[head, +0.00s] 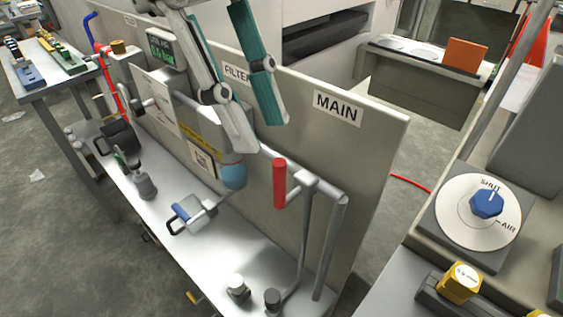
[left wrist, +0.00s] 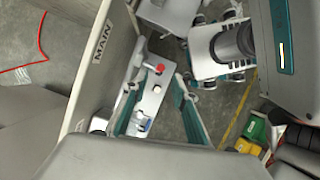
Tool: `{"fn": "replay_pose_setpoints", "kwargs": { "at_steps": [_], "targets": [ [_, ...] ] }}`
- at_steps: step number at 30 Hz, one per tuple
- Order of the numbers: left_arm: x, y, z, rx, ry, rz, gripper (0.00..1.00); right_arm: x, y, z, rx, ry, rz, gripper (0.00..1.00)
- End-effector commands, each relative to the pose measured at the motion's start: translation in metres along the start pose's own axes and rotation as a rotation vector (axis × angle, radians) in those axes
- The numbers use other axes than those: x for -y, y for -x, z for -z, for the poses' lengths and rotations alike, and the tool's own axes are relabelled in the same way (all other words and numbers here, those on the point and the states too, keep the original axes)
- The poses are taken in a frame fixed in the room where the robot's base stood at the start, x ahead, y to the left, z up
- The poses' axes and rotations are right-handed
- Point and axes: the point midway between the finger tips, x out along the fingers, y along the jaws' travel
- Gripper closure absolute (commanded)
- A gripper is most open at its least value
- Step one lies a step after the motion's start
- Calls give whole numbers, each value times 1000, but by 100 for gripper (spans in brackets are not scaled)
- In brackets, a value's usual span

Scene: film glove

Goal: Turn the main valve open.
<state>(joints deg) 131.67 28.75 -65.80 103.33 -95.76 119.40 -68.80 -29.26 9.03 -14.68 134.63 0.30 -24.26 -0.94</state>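The red handle (head: 280,183) stands upright on grey pipework in front of the panel, below and left of the MAIN label (head: 338,107). I take it for the main valve's handle. In the left wrist view its red top (left wrist: 158,66) shows between and beyond my finger tips. My left gripper (head: 260,135) is open, its two teal-padded fingers apart and pointing down. In the head view it hangs above the red handle and a little to its left, apart from it. Nothing is between its fingers. My right gripper is not clearly seen in either view.
The upright panel (head: 385,150) backs the metal bench (head: 225,255). A blue-and-white handled part (head: 192,214) and a light blue rounded part (head: 233,172) are left of the red handle. A console with a blue SHUT/AIR knob (head: 486,203) stands at the right.

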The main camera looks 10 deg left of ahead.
Motion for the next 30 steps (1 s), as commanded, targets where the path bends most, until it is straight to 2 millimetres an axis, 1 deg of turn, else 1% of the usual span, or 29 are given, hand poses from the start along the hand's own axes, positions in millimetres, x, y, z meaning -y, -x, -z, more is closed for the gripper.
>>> {"fn": "replay_pose_setpoints", "kwargs": {
  "at_steps": [5, 9, 15, 19, 27, 28, 29, 30],
  "targets": [
    [-1, -24, 3, -1, -1, 8, 72, 5, -2, 1, -8, -18, 9, 60],
    [0, -48, 3, 1, 1, 10, 72, 10, -4, 5, -22, -38, 16, 60],
    [0, -70, 2, 1, 1, 6, 72, 13, -5, 13, -42, -59, 21, 60],
    [0, -76, 1, 0, 0, 3, 72, 14, -6, 16, -50, -65, 23, 60],
    [1, -76, 0, -1, 1, 0, 72, 14, -6, 18, -54, -66, 23, 60],
    [1, -76, 0, -1, 1, 0, 78, 14, -5, 18, -54, -66, 23, 60],
    [1, -76, 0, -1, 1, 0, 85, 14, -6, 18, -54, -66, 23, 60],
    [1, -76, 0, -1, 1, 0, 96, 14, -6, 18, -54, -66, 23, 60]
  ]
}}
